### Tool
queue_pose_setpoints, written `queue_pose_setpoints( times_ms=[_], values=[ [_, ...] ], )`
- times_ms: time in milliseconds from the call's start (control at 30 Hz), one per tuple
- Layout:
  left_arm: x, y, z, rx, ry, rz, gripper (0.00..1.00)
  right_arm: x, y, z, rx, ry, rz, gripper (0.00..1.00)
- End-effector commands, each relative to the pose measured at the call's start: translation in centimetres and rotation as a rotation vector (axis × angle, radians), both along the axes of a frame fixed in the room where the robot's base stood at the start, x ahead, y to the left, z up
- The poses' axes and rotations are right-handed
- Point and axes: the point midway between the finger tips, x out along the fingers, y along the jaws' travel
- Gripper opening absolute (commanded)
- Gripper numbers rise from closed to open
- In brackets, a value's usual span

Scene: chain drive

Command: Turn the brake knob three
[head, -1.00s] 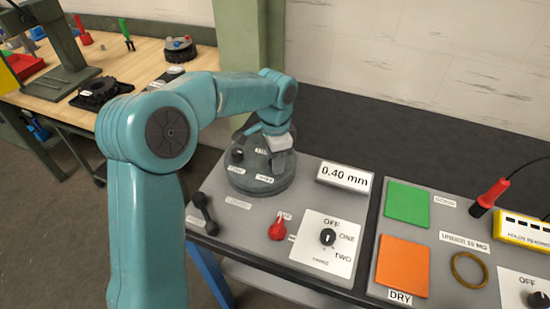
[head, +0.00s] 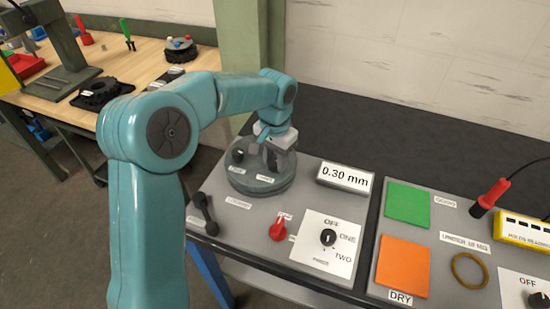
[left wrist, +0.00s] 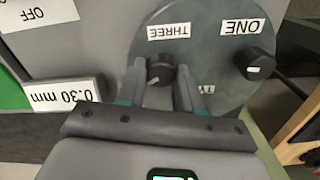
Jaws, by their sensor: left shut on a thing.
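The round grey brake disc (head: 262,184) sits on the grey panel and carries black knobs. In the left wrist view, the knob by the THREE label (left wrist: 168,31), brake knob three (left wrist: 160,72), is between the fingers of my left gripper (left wrist: 160,88). My left gripper (head: 272,160) is shut on this knob, reaching down onto the disc in the head view. Knob one (left wrist: 255,63) is beside it under the ONE label, and also shows in the head view (head: 238,155). The readout (head: 345,178) reads 0.30 mm. My right gripper is not in view.
A red knob (head: 278,229), a black handle (head: 204,213) and an OFF/ONE/TWO dial (head: 328,237) are in front of the disc. Green (head: 407,204) and orange (head: 403,265) squares lie to the right. A wooden bench (head: 130,62) stands behind at left.

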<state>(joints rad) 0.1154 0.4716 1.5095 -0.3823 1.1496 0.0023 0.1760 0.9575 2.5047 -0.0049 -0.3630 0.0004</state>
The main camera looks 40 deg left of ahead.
Motion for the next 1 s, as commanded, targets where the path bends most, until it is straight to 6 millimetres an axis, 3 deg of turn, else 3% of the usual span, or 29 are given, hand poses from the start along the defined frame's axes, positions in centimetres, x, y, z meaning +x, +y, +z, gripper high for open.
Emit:
queue_pose_setpoints(
  times_ms=[467,500,533,867,1000],
  values=[
    [0.2,0.0,0.3,0.001,-0.011,0.014,0.04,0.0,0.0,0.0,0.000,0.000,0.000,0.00],
    [0.2,0.0,0.3,0.001,-0.011,0.014,0.48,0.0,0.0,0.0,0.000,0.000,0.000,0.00],
    [0.2,0.0,0.2,0.001,-0.010,0.014,0.58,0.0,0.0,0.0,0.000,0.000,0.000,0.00],
    [0.1,0.0,0.3,0.001,-0.005,0.013,0.60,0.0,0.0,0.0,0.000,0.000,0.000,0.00],
    [0.2,0.1,1.9,0.002,-0.009,0.014,0.60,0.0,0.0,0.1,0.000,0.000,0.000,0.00]
  ],
)
